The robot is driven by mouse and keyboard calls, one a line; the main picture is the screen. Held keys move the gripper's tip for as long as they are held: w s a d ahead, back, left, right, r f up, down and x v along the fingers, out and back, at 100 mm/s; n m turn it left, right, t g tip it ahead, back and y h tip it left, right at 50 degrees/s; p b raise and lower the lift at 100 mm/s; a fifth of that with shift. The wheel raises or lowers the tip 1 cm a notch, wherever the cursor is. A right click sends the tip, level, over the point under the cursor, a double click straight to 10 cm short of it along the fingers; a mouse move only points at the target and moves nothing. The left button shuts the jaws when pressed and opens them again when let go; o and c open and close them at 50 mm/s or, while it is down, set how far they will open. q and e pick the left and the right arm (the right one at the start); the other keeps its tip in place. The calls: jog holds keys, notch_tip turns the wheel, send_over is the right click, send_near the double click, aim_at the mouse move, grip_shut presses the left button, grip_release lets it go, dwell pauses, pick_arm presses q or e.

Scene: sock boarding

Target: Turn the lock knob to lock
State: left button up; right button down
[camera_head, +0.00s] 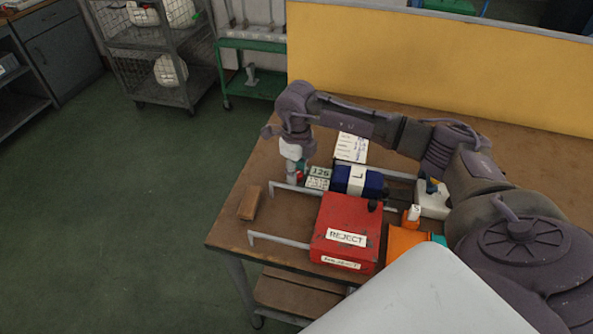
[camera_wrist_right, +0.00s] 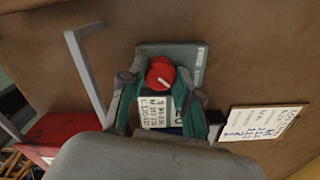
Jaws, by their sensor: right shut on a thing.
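The lock knob (camera_wrist_right: 160,74) is a round red knob with a white pointer line, on a grey-green box (camera_wrist_right: 172,52) with a white label. The pointer slants down to the right in the wrist view. My right gripper (camera_wrist_right: 159,84) has its green-padded fingers on both sides of the knob and is shut on it. In the head view my right gripper (camera_head: 297,176) points down at the box (camera_head: 318,178), which reads 125. The knob shows there only as a small red patch. My left gripper is not in view.
A blue box marked L (camera_head: 357,181) and a red REJECT box (camera_head: 346,228) stand close by, with grey rails (camera_head: 278,240). A brown block (camera_head: 249,203) lies near the table's left edge. A written card (camera_head: 351,147) lies behind. A yellow panel (camera_head: 430,75) borders the back.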

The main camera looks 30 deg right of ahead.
dwell(0.5)
jog(key=c, duration=0.8)
grip_release()
notch_tip(320, 180, up, 12)
